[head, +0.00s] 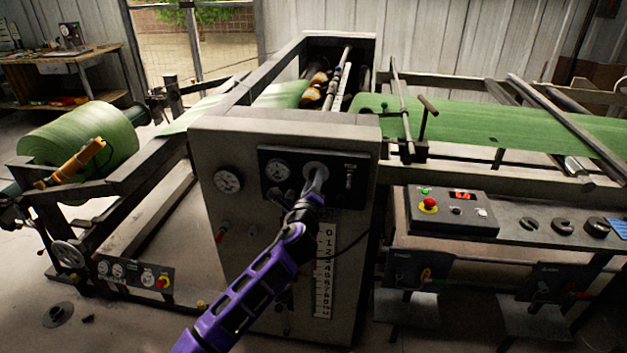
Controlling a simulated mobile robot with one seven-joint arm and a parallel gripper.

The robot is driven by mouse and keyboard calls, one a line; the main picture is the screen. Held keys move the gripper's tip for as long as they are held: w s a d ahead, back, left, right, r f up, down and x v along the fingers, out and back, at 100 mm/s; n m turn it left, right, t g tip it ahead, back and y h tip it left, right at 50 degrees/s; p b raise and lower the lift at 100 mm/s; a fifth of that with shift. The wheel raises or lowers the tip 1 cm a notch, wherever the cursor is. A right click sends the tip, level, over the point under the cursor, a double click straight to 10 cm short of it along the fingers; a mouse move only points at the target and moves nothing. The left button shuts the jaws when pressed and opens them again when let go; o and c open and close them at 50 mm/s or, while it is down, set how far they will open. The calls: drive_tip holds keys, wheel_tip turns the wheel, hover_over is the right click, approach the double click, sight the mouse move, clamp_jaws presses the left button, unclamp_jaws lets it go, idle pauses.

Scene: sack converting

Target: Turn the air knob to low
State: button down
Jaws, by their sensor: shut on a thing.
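My purple arm reaches up to the black panel (268,192) on the front of the grey machine cabinet. My gripper (317,177) is at the panel, shut on the air knob (314,166), a pale round knob between a dial gauge and a small switch. The gripper covers much of the knob, so its pointer and setting cannot be read. The dial gauge (277,170) sits just left of the knob on the same panel.
A second gauge (228,181) is left of the panel. A numbered scale (325,270) runs down the cabinet below. A control box (452,210) with a red button and lit display stands at right. A green roll (85,148) is at left.

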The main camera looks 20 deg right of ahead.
drive_tip(key=shift+r+n, duration=0.1)
drive_tip(key=shift+n, duration=0.4)
drive_tip(key=c, duration=0.5)
unclamp_jaws()
